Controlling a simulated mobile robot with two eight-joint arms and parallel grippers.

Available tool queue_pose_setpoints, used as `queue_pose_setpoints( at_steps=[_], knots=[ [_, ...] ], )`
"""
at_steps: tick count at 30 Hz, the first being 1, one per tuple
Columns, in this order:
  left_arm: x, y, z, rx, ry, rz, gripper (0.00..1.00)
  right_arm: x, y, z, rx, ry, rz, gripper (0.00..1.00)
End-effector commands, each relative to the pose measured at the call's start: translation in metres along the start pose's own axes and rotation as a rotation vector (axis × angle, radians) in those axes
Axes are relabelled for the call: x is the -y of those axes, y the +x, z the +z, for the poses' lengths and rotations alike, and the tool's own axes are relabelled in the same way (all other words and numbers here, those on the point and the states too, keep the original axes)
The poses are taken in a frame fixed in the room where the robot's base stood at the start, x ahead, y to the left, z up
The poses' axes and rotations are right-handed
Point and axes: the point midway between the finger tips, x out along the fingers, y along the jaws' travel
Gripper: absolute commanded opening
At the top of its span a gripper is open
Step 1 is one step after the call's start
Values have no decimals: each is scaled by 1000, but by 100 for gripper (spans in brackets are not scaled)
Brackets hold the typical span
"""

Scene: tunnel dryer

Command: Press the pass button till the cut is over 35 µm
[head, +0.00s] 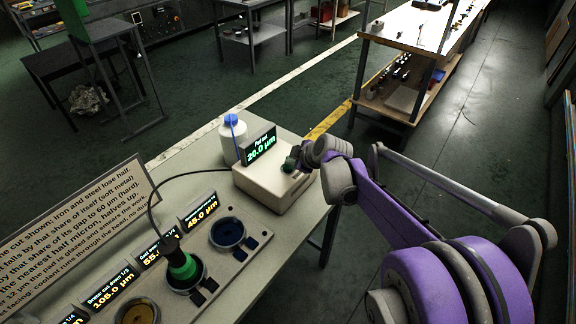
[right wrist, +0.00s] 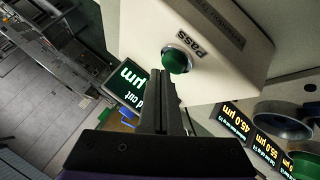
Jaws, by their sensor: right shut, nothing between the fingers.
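The pale box (head: 262,188) on the table carries a display (head: 259,146) that reads "Pad cut 20.0 µm". In the right wrist view, the green round pass button (right wrist: 177,60) sits on the box face beside the label "PASS". My right gripper (head: 293,163) is over the box top at the button. In the right wrist view, its shut, empty fingers (right wrist: 163,80) end right by the button's edge. I cannot tell whether they touch it. My left gripper is not in view.
Small displays show 45.0 and 105.0 µm. A blue-capped white bottle (head: 232,140) stands behind the box. A text sign (head: 75,225) stands at left.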

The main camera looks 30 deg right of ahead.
Motion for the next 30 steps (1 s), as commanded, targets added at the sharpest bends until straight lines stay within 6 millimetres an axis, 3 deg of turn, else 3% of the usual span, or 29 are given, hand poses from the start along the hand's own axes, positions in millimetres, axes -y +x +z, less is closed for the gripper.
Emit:
queue_pose_setpoints(
  at_steps=[30],
  knots=[
    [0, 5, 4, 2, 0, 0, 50, 5, 7, 5, 0, 0, 0, 0]
  ],
)
